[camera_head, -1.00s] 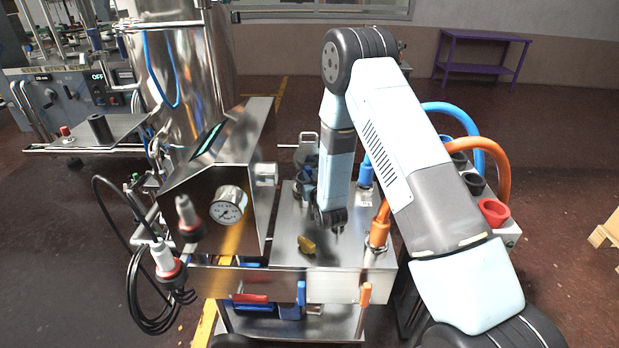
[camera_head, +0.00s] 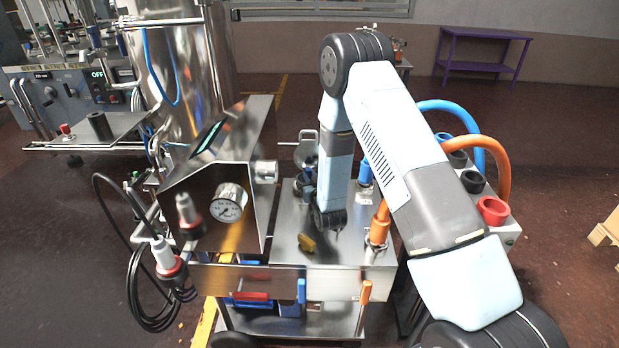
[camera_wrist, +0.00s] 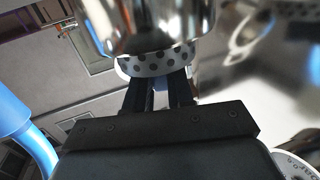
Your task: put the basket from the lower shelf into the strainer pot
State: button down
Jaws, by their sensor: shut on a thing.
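In the wrist view my gripper (camera_wrist: 160,94) is shut on the basket (camera_wrist: 160,65), a pale band with dark round holes. A shiny metal cylinder (camera_wrist: 150,22) stands directly above the band in that picture and covers part of it. I cannot tell whether this is the strainer pot or whether the basket is inside it. In the head view my arm hides the gripper's fingers and the basket. A metal lid-like part (camera_head: 308,141) shows behind my arm at the steel top's far edge. I cannot identify the strainer pot for certain.
A lower shelf (camera_head: 325,322) lies beneath. A gauge housing (camera_head: 229,202) stands left of my arm. Blue (camera_head: 467,115) and orange hoses (camera_head: 484,151) arch on the right.

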jog(key=c, duration=0.9)
grip_release()
jog(key=shift+s, duration=0.1)
jog(key=v, duration=1.3)
jog(key=shift+s, duration=0.3)
jog(key=shift+d, duration=0.1)
